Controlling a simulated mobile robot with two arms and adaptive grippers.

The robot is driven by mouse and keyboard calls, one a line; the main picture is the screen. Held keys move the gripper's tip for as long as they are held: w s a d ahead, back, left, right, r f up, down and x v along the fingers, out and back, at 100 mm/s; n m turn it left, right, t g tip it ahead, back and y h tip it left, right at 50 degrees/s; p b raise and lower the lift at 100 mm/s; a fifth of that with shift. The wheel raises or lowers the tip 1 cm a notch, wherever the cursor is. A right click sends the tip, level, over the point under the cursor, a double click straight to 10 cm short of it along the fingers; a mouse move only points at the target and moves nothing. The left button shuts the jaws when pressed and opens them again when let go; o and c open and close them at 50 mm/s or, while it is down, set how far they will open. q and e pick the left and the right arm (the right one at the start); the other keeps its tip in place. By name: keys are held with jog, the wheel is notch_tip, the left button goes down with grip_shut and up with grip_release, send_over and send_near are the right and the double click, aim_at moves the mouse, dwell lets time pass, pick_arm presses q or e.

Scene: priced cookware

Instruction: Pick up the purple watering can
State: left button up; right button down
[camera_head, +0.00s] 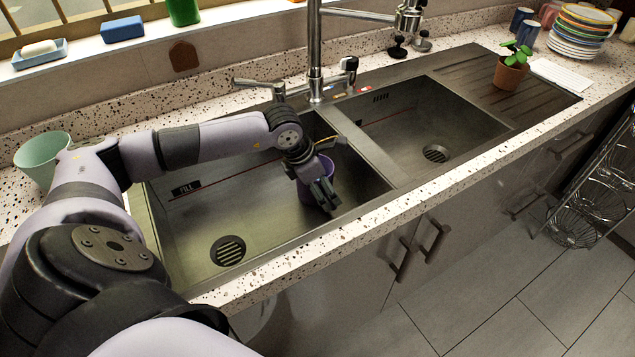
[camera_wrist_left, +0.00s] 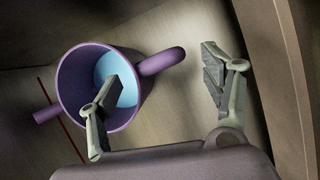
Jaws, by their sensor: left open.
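The purple watering can (camera_head: 327,166) stands in the left sink basin, near its right front side, partly hidden behind my left gripper (camera_head: 325,197). In the left wrist view the can (camera_wrist_left: 72,85) shows its round opening, a pale blue inside, a short spout at left and a handle (camera_wrist_left: 160,62) at right. My left gripper (camera_wrist_left: 163,82) is open. One finger overlaps the can's opening and the other is to the right of the handle, so the handle lies between them in the picture. I cannot tell whether either finger touches the can. My right gripper is not in view.
The left basin's walls (camera_head: 175,235) surround the can closely on the front side. The tap (camera_head: 315,60) rises behind it. The right basin (camera_head: 425,125) is empty. A potted plant (camera_head: 509,74) stands on the drainer, and a green cup (camera_head: 42,155) stands at left.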

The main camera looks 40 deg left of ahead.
pick_arm(q)
jog(key=shift+w+d+f, duration=0.1)
jog(key=shift+w+f, duration=0.05)
jog(key=shift+f, duration=0.4)
jog(key=shift+w+d+f, duration=0.1)
jog(key=shift+f, duration=0.2)
jog(key=p+x, duration=0.1)
jog(key=x, duration=0.3)
jog(key=shift+f, duration=0.25)
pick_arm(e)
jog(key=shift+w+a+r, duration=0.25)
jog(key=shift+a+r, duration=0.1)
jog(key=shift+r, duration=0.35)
pick_arm(q)
jog(key=shift+c, duration=0.2)
jog(key=c, duration=0.5)
grip_shut()
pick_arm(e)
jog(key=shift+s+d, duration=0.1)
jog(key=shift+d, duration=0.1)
pick_arm(q)
jog(key=shift+r, duration=0.2)
